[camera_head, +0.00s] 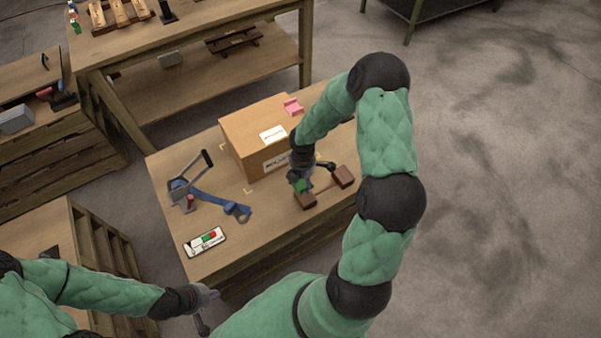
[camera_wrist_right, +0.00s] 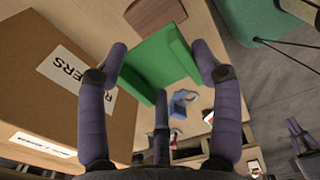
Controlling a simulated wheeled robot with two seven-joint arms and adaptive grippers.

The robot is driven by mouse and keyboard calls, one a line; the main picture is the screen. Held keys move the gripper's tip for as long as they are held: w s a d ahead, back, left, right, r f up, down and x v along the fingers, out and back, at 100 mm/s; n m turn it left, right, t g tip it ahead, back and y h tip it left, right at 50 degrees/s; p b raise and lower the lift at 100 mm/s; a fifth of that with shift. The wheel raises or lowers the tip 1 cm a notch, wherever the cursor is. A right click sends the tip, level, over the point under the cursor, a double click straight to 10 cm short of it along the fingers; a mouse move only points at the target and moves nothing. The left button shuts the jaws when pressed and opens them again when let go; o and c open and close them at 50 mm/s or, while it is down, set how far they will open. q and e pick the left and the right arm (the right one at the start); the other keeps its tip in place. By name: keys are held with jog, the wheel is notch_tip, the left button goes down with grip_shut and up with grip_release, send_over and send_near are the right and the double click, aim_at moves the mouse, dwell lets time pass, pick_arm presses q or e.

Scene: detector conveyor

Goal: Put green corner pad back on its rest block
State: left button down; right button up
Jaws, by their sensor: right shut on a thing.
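The green corner pad (camera_wrist_right: 165,55) is an L-shaped piece held between the fingertips of my right gripper (camera_wrist_right: 168,68).
A cardboard box (camera_head: 240,140) stands behind the blocks, with a pink corner pad (camera_head: 293,106) on its top edge. A blue strap tool (camera_head: 205,195) and a small panel with red and green markings (camera_head: 205,240) lie to the left. The table's front right is clear.

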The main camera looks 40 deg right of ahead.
jog(key=shift+s+f, duration=0.1)
dwell(0.4)
jog(key=shift+f+b, duration=2.05)
jog(key=shift+f, duration=0.65)
jog(key=shift+f+b, duration=1.75)
jog(key=shift+f, duration=0.5)
jog(key=o, duration=1.3)
jog(key=shift+c, duration=0.2)
notch_tip(320, 180, up, 12)
jog(key=shift+r, duration=0.1)
